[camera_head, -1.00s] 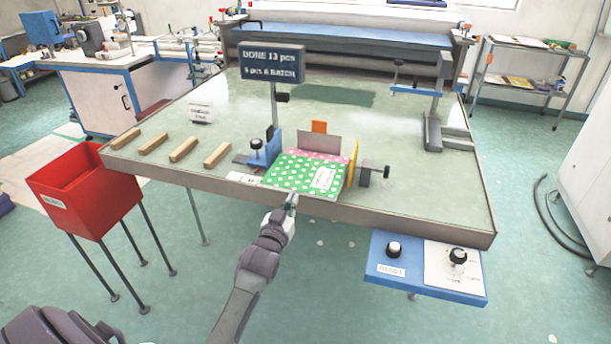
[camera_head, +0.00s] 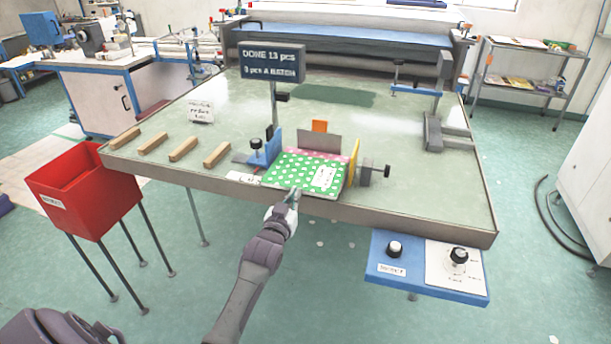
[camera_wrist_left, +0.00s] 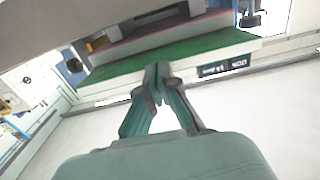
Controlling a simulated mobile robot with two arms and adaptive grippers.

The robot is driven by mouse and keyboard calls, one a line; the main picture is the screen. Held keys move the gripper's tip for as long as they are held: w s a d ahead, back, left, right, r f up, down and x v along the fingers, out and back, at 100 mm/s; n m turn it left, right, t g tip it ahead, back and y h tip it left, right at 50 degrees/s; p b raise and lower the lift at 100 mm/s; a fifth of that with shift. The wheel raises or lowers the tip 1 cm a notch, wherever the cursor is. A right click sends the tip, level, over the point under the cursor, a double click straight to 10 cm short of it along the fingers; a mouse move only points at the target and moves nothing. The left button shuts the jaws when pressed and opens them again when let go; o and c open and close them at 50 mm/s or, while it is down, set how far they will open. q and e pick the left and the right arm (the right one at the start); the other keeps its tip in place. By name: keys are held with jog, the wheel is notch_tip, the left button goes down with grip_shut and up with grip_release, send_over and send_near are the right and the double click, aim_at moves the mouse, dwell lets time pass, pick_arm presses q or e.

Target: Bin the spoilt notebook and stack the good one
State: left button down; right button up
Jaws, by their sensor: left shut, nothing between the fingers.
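A green notebook with white dots and a white label (camera_head: 290,173) lies in a fixture at the table's front edge. A pink dotted strip (camera_head: 330,156) shows along its back edge; I cannot tell whether it is a second notebook. In the left wrist view a green layer (camera_wrist_left: 195,48) and a pink layer (camera_wrist_left: 150,40) lie against each other. My left gripper (camera_head: 294,193) is shut and empty at the notebook's front edge; its closed fingertips (camera_wrist_left: 157,72) show in the left wrist view. A red bin (camera_head: 90,207) stands on legs at the left. My right gripper is out of view.
The fixture has a blue stop (camera_head: 272,148), a grey back plate (camera_head: 320,143) and a yellow stop (camera_head: 353,162). Several wooden bars (camera_head: 184,149) lie on the left of the table. A blue control panel (camera_head: 385,254) juts from the front right. The table's right side is mostly clear.

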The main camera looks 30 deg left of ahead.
aim_at(300, 183)
pick_arm(q)
jog(key=shift+b+x, duration=0.55)
jog(key=shift+x, duration=0.65)
jog(key=shift+b+x, duration=0.85)
jog(key=shift+x, duration=0.75)
jog(key=shift+s+d+p, duration=0.15)
jog(key=shift+s+p, duration=0.2)
jog(key=shift+p, duration=0.1)
jog(key=p+v, duration=0.3)
jog(key=v, duration=0.2)
jog(key=shift+s, duration=0.2)
